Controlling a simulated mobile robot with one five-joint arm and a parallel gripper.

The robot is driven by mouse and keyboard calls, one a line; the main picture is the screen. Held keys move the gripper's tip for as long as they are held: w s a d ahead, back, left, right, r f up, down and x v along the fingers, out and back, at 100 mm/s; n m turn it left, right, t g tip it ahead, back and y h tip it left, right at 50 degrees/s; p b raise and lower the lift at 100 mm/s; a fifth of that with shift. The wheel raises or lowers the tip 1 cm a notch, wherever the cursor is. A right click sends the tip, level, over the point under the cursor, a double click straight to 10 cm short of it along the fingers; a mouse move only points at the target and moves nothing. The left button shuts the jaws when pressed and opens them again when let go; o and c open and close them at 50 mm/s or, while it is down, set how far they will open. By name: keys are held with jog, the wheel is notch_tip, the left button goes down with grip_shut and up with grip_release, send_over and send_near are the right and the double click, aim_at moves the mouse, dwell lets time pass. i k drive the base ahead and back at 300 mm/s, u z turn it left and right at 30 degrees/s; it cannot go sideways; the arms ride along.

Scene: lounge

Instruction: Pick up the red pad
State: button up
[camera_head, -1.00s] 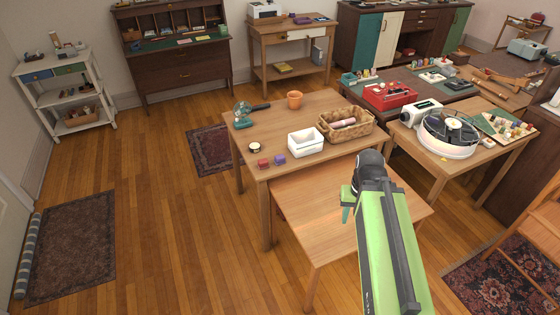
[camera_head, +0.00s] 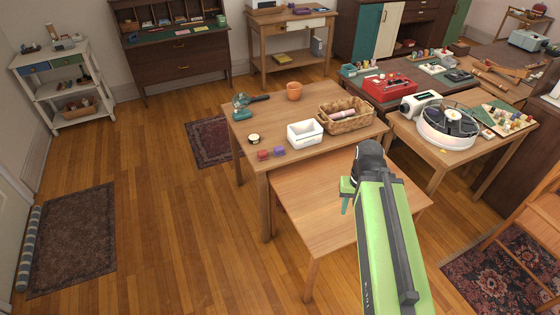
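A small red pad (camera_head: 263,155) lies near the front left edge of the wooden table (camera_head: 310,110). A small purple pad (camera_head: 279,151) lies just to its right. My gripper (camera_head: 345,204) hangs over the lower wooden table (camera_head: 330,220), to the right of and nearer than the red pad, well apart from it. Its green fingers point down, and whether they are apart is too small to tell. Nothing is seen held in it.
Near the pads are a white box (camera_head: 305,134), a round tin (camera_head: 253,138), a wicker basket (camera_head: 346,122), a terracotta pot (camera_head: 294,92) and a teal tool (camera_head: 241,108). A turntable-like device (camera_head: 447,128) stands at right.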

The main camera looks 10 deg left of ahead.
aim_at(262, 155)
jog(key=z, duration=0.05)
jog(key=k, duration=0.55)
jog(key=u, duration=1)
jog(key=i, duration=1.2)
jog(key=u, duration=0.75)
jog(key=i, duration=1.05)
jog(key=z, duration=0.1)
